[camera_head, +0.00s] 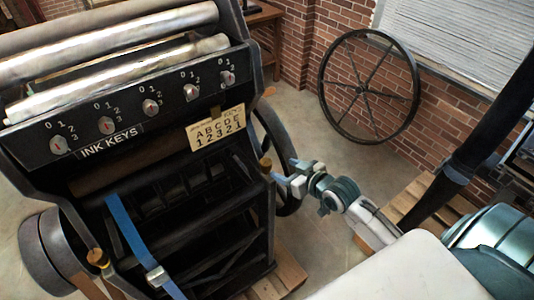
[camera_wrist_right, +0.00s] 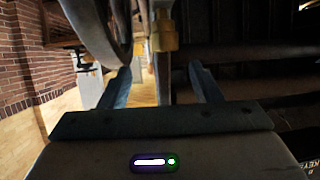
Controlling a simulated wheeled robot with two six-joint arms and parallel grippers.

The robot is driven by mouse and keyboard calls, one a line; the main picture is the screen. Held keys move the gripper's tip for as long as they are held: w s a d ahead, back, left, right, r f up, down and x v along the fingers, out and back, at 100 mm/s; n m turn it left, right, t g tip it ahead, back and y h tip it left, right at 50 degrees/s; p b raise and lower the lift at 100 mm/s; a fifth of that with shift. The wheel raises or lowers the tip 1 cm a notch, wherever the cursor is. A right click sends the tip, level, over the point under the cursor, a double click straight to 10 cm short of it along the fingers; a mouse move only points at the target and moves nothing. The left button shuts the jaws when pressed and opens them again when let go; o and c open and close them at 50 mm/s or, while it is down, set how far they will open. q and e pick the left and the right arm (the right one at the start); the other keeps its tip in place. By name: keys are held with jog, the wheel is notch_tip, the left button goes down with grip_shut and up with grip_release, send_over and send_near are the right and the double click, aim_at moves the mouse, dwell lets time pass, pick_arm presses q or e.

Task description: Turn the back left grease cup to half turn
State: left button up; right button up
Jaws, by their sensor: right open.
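My right gripper (camera_head: 285,178) is open at the right side of the dark press (camera_head: 195,235). One brass grease cup (camera_head: 265,164) sits on the press's right corner, just left of the fingertips. In the right wrist view a brass cup (camera_wrist_right: 163,38) shows ahead of my open right gripper (camera_wrist_right: 162,82), in line with the gap between the fingers. No contact shows. Another brass-topped cup (camera_head: 98,257) is on the press's lower left corner. I cannot tell which is the back left one, and no turn marks are readable. My left gripper is not in view.
A row of ink keys (camera_head: 151,106) and a lettered plate (camera_head: 216,127) are on the press front. A blue strap (camera_head: 130,235) hangs there. A flywheel (camera_head: 275,140) stands close behind my right gripper. A spoked wheel (camera_head: 360,88) leans on the brick wall.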

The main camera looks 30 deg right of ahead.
aim_at(267, 163)
jog(key=x, duration=0.1)
jog(key=p+x, duration=0.1)
jog(key=x, duration=0.1)
jog(key=a+p+x, duration=0.1)
jog(key=x, duration=0.1)
jog(key=shift+w+r, duration=0.15)
jog(key=shift+r, duration=0.1)
jog(key=x, duration=0.3)
jog(key=shift+d+f, duration=0.15)
jog(key=shift+d, duration=0.1)
jog(key=shift+w+a+f+p, duration=0.1)
jog(key=shift+w+f+p, duration=0.1)
jog(key=shift+w+p, duration=0.15)
jog(key=shift+a, duration=0.1)
jog(key=shift+c, duration=0.7)
jog(key=c, duration=0.8)
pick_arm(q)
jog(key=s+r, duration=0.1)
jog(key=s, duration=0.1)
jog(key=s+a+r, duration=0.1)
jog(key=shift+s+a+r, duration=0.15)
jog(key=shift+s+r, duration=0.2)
pick_arm(e)
jog(key=shift+c, duration=0.2)
